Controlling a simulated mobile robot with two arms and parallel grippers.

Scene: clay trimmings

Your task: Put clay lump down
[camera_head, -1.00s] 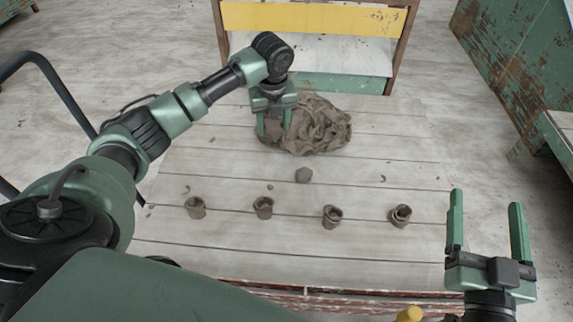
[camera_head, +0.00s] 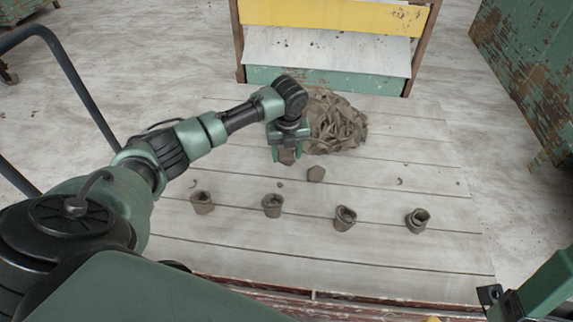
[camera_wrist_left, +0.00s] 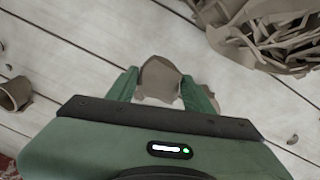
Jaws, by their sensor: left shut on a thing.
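My left gripper (camera_head: 287,154) is shut on a brown clay lump (camera_head: 287,157), at the left front edge of the clay trimmings pile (camera_head: 338,122). The held lump (camera_wrist_left: 160,78) shows between both fingers in the left wrist view. I cannot tell whether it touches the boards. A second clay lump (camera_head: 316,174) lies on the boards just right of and nearer than the gripper. My right gripper (camera_head: 530,290) is only partly in view at the lower right corner, and its fingertips are not clear.
Several small clay pots, such as this one (camera_head: 345,218), stand in a row on the pale plank surface (camera_head: 390,260) nearer to me. Small clay crumbs lie about. A yellow-and-green rack (camera_head: 330,78) stands behind. The boards right of the pile are mostly clear.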

